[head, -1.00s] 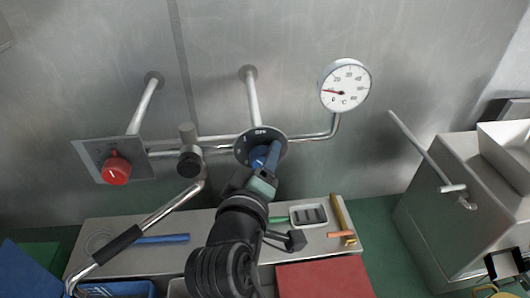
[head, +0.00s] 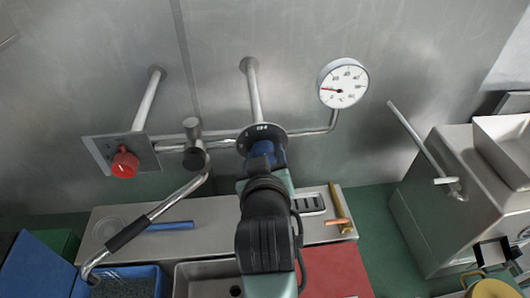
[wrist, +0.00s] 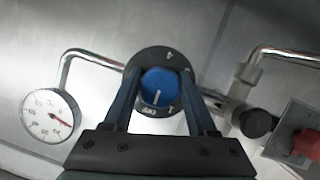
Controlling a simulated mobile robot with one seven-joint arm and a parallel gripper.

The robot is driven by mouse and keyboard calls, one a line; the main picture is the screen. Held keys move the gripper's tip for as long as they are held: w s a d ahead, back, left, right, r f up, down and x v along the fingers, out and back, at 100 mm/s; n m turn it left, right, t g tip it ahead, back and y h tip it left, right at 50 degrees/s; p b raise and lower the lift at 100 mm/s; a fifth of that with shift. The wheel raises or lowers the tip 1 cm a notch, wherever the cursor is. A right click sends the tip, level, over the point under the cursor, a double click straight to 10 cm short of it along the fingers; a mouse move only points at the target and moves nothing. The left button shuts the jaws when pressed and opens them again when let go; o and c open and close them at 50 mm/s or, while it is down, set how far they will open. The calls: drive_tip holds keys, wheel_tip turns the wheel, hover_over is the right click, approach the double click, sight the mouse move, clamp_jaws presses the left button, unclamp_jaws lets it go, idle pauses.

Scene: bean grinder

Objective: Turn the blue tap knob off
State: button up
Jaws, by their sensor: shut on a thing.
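The blue tap knob (wrist: 160,86) sits in the middle of a dark round dial (wrist: 143,56), with white marks including OFF and numbers. The knob's white pointer line points toward the OFF side of the dial in the wrist view; I cannot tell whether it lines up exactly. My gripper (wrist: 159,74) is shut on the knob, one blue finger on each side. In the head view the dial (head: 278,132) is on the wall pipe, and my gripper (head: 264,161) covers most of the blue knob (head: 262,148).
A red knob (head: 125,164) on a grey plate and a black-ended valve (head: 195,158) are left of the dial. A thermometer gauge (head: 343,83) is at upper right. A bent pipe with a black grip (head: 127,234) hangs over the counter (head: 215,230) below.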

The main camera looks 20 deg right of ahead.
drive_tip(key=shift+f, duration=0.1)
idle(0.4)
drive_tip(key=o, duration=1.4)
drive_tip(key=shift+c, duration=0.2)
drive_tip(key=shift+s, duration=0.1)
drive_tip(key=p+v, duration=0.5)
drive_tip(key=v, duration=0.7)
drive_tip(key=shift+s+a+r, duration=0.15)
drive_tip(key=shift+s+r, duration=0.15)
drive_tip(key=shift+s, duration=0.1)
drive_tip(key=shift+f, duration=0.1)
